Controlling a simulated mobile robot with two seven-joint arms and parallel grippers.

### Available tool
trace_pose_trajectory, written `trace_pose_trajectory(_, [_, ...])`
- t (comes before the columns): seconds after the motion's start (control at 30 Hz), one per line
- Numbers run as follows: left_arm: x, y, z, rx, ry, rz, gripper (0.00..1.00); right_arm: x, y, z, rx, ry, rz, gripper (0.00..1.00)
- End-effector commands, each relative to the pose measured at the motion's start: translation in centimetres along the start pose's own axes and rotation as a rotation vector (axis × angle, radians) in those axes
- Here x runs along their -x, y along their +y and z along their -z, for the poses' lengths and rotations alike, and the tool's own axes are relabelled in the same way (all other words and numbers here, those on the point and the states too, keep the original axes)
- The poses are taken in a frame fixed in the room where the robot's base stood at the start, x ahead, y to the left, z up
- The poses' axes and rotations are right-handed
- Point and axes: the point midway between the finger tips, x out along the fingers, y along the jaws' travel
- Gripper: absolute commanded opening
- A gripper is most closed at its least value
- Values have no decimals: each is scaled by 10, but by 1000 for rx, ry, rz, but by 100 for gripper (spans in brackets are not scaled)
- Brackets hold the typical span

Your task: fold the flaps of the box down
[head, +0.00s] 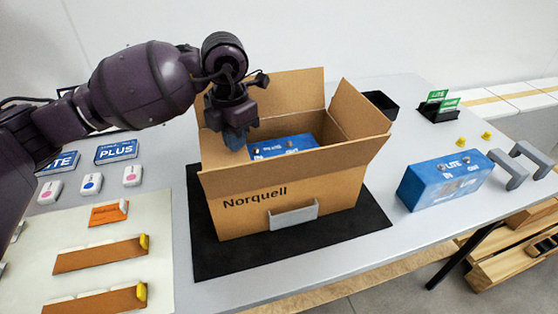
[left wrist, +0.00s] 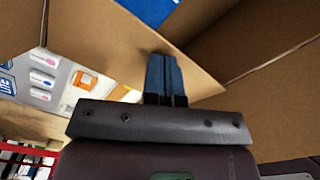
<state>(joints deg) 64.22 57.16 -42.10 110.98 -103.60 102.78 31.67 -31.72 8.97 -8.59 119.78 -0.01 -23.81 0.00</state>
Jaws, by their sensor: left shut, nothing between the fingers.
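The open cardboard box (head: 240,219), printed "Norquell", stands on a black mat. Its back flap (head: 290,92) stands up, its right flap (head: 358,108) leans up and outward, and its front flap (head: 300,170) slants outward. The left flap is mostly hidden behind my arm. A blue analyser (head: 290,146) lies inside the box. My left gripper (head: 236,140) is shut and empty, pointing down at the box's left side. In the left wrist view its blue fingers (left wrist: 165,78) are together, close against a cardboard flap (left wrist: 195,60); I cannot tell whether they touch. My right gripper is not in view.
A second blue analyser (head: 445,180) and grey handles (head: 522,165) are right of the box. A black bin (head: 380,105) stands behind it. The black mat (head: 285,250) is bare in front.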

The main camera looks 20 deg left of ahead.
Motion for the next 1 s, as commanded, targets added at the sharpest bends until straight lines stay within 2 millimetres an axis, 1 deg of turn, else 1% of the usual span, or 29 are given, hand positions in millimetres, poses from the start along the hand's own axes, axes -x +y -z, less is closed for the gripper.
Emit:
trace_pose_trajectory(0.43, [-5,0,0,0,1,0,0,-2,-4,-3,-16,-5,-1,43])
trace_pose_trajectory(1.0, [-10,0,0,0,1,0,0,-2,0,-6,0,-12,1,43])
